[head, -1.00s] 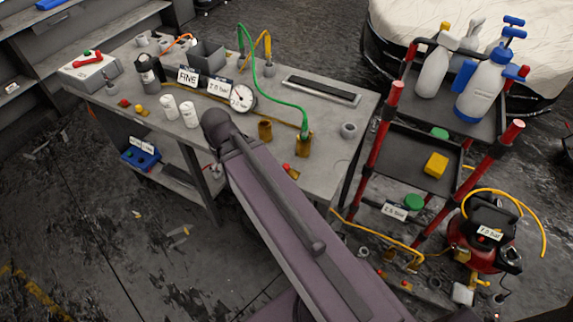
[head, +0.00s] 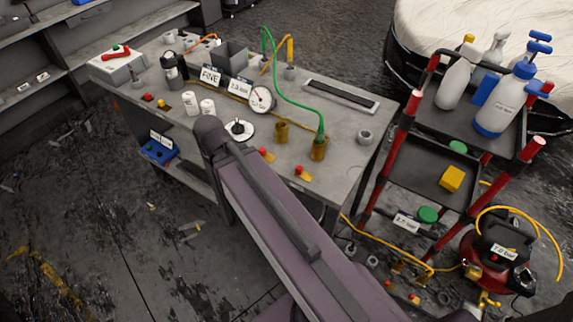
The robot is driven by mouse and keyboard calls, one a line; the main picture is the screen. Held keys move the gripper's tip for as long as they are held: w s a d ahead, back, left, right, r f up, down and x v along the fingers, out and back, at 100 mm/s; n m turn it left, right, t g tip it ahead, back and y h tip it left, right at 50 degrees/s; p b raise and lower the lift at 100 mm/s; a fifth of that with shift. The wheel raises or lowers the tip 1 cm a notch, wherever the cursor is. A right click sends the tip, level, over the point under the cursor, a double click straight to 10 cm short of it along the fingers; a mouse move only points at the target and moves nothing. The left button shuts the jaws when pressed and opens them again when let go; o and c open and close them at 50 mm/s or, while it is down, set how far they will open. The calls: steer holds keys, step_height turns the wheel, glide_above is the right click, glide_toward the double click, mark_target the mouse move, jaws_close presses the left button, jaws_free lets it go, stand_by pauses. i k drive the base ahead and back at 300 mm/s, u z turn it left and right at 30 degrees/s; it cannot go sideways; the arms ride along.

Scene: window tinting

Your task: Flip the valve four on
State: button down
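I see several small red-and-yellow pieces that look like valves, but no readable number four, so I cannot tell which is valve four. Two stand near the bench's front edge: one red-topped piece (head: 302,173) with a yellow lever, and another (head: 266,154) closer to my arm. A red piece (head: 148,98) and a yellow-and-red one (head: 163,103) sit at the bench's left. Smaller red-topped pieces (head: 413,298) show low by the trolley. My purple arm crosses the lower middle; its dark joint covers part of the bench front. My gripper is not visible.
The grey bench (head: 350,135) carries a pressure gauge (head: 261,98), brass fittings (head: 281,132), a black knob on a white disc (head: 239,129) and a green hose (head: 287,97). A red-post trolley (head: 407,115) with spray bottles and a red compressor (head: 486,268) stand right.

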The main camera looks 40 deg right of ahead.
mark_target(299, 170)
steer(key=u, duration=0.3)
steer(key=k, duration=1.05)
steer(key=z, duration=0.7)
